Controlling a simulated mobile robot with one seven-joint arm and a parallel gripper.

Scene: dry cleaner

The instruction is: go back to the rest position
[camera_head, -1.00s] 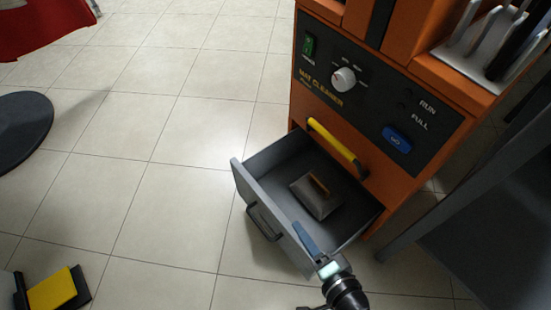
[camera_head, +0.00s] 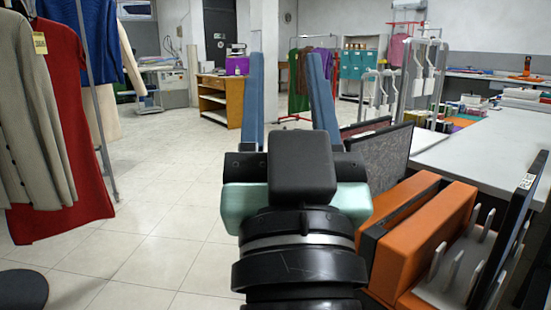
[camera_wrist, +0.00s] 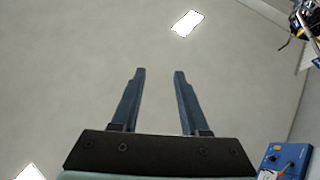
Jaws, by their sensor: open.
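My gripper (camera_head: 286,60) stands upright in the middle of the head view, close to the camera. Its two blue fingers point up and are spread apart, with nothing between them. In the wrist view my gripper (camera_wrist: 161,72) is likewise open and empty, in front of a plain pale grey surface, apparently the ceiling. The orange machine (camera_head: 425,235) is at the lower right of the head view, beside my wrist. Its front panel and drawer are out of sight.
Hanging clothes, including a red garment (camera_head: 82,130), are on the left. A white table (camera_head: 480,150) is on the right behind the machine. A wooden counter (camera_head: 222,98) stands farther back. Tiled floor (camera_head: 165,200) is clear at centre left.

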